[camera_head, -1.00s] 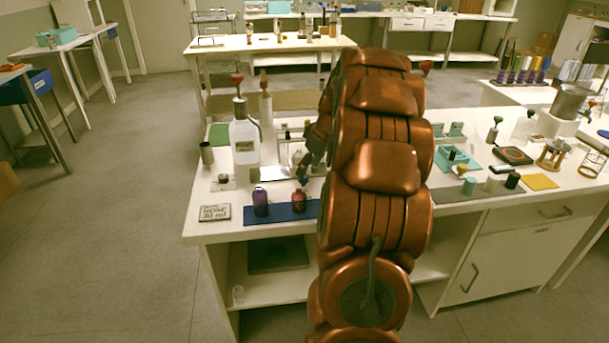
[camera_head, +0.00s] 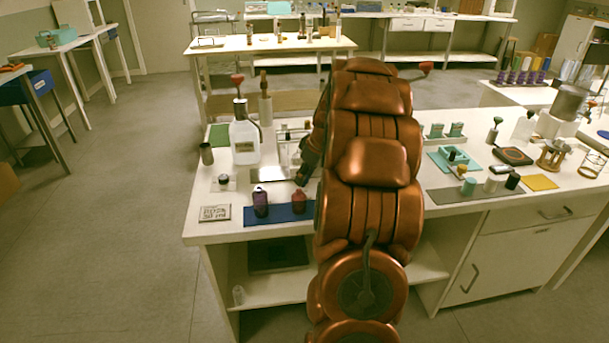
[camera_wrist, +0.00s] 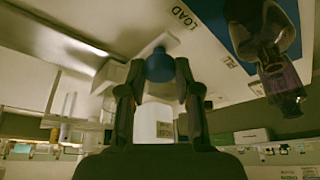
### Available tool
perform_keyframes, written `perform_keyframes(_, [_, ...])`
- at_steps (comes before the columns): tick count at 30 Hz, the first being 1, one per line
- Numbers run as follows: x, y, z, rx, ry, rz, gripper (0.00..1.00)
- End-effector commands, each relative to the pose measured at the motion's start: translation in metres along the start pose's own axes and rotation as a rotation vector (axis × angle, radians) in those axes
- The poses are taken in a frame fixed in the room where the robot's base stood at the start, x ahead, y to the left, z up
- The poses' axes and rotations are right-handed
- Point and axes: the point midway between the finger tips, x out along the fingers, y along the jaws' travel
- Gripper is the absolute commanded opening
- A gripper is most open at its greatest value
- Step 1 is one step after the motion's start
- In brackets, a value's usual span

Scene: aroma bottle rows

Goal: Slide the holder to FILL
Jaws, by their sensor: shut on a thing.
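My gripper (camera_wrist: 158,78) is shut on a blue knob (camera_wrist: 160,66), which shows between its fingertips in the wrist view. In the head view, my gripper (camera_head: 303,176) is low over the near bench, behind the blue mat. A white block (camera_wrist: 153,122) with a small label shows beyond the fingers in the wrist view. The word LOAD is printed on a pale surface (camera_wrist: 203,40) beside the knob. Another short word lies near a purple bottle and is hard to read. I cannot tell how the knob joins the holder.
A purple bottle (camera_head: 261,204) and a red bottle (camera_head: 299,203) stand on the blue mat (camera_head: 280,217) close to my gripper. A large clear bottle (camera_head: 244,143) stands behind. A sign (camera_head: 214,213) lies left. My arm covers part of the bench.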

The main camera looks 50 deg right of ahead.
Motion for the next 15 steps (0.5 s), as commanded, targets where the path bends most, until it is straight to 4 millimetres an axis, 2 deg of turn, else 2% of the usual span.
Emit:
perform_keyframes(1, [0.0000, 0.0000, 0.0001, 0.000, 0.000, 0.000, 0.16])
perform_keyframes(6, [-0.0001, 0.0000, 0.0000, 0.000, 0.000, 0.000, 0.00])
perform_keyframes(15, [-0.0001, 0.0000, 0.0000, 0.000, 0.000, 0.000, 0.00])
